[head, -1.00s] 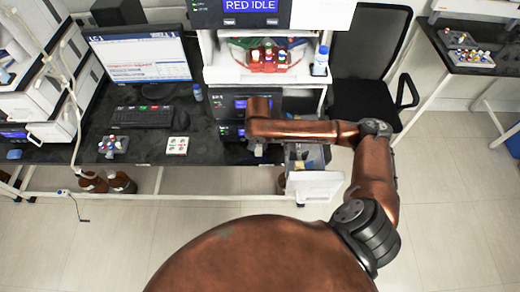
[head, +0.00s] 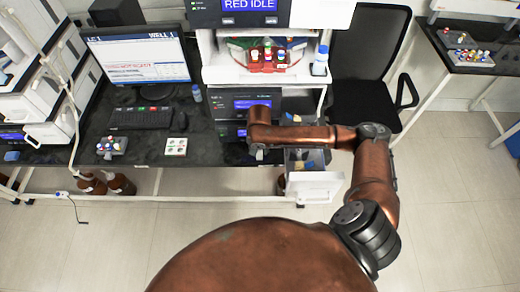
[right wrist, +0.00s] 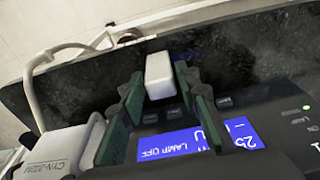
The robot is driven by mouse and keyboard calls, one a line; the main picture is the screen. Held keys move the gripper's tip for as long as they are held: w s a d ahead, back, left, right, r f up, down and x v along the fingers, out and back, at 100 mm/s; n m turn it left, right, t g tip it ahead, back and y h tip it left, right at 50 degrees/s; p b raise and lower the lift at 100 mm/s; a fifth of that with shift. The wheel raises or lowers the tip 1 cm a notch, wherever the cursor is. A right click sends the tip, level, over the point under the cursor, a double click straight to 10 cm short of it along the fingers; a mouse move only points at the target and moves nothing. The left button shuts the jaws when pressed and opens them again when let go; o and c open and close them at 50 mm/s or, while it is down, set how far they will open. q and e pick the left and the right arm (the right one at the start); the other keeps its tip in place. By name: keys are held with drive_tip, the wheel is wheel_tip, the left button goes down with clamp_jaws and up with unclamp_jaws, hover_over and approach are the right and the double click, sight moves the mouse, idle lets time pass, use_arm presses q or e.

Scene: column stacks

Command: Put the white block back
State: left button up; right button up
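The white block (right wrist: 159,76) is a small pale block between the fingertips of my right gripper (right wrist: 160,85) in the right wrist view. Both green-padded fingers appear to press on its sides, and it stands out past the tips over the dark bench. In the head view my right gripper (head: 258,153) points down above the bench's front edge, left of an open drawer (head: 316,187). The block is too small there to make out clearly. My left gripper is not in view.
Instruments with blue displays (head: 253,104) stand just behind my right wrist; a lit display (right wrist: 190,140) is near the fingers. Left lie a white-and-red tray (head: 176,147), a vial rack (head: 111,146) and a keyboard (head: 141,118). Bare bench shows between the tray and my gripper.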

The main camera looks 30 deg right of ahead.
drive_tip(key=shift+o, duration=0.9)
drive_tip(key=shift+r, duration=0.45)
wheel_tip(320, 180, up, 11)
drive_tip(key=s+p, duration=0.1)
drive_tip(key=p, duration=0.1)
drive_tip(key=shift+a+r, duration=0.15)
drive_tip(key=shift+a, duration=0.25)
drive_tip(key=shift+s, duration=0.1)
